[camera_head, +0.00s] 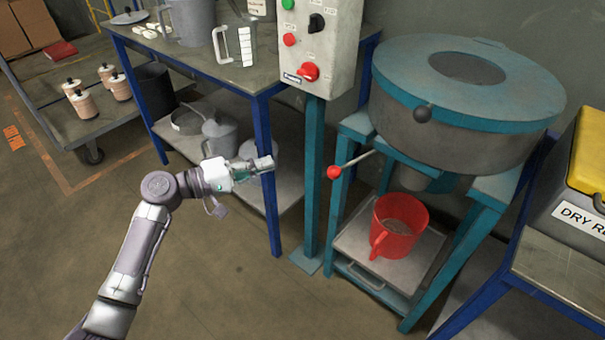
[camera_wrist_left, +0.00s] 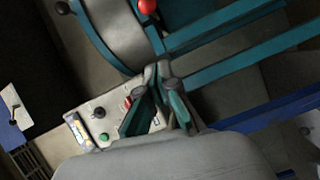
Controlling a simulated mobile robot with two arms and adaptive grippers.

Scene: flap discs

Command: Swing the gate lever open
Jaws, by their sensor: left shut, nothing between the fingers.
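The gate lever is a thin metal rod with a red ball knob (camera_head: 334,172), sticking out to the left from under the teal and grey drum (camera_head: 455,130) in the head view. The red knob also shows at the top of the left wrist view (camera_wrist_left: 147,6). My left gripper (camera_head: 268,163) is to the left of the knob, apart from it, in front of the bench's blue leg. Its fingers are shut and empty; they also show in the left wrist view (camera_wrist_left: 160,72). My right gripper is not in view.
A control box (camera_head: 318,45) on a teal post (camera_head: 312,180) stands between my left gripper and the drum's frame. A red jug (camera_head: 398,225) stands on a grey tray (camera_head: 352,240) below the drum. A bench (camera_head: 190,62) is at left, with open floor in front.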

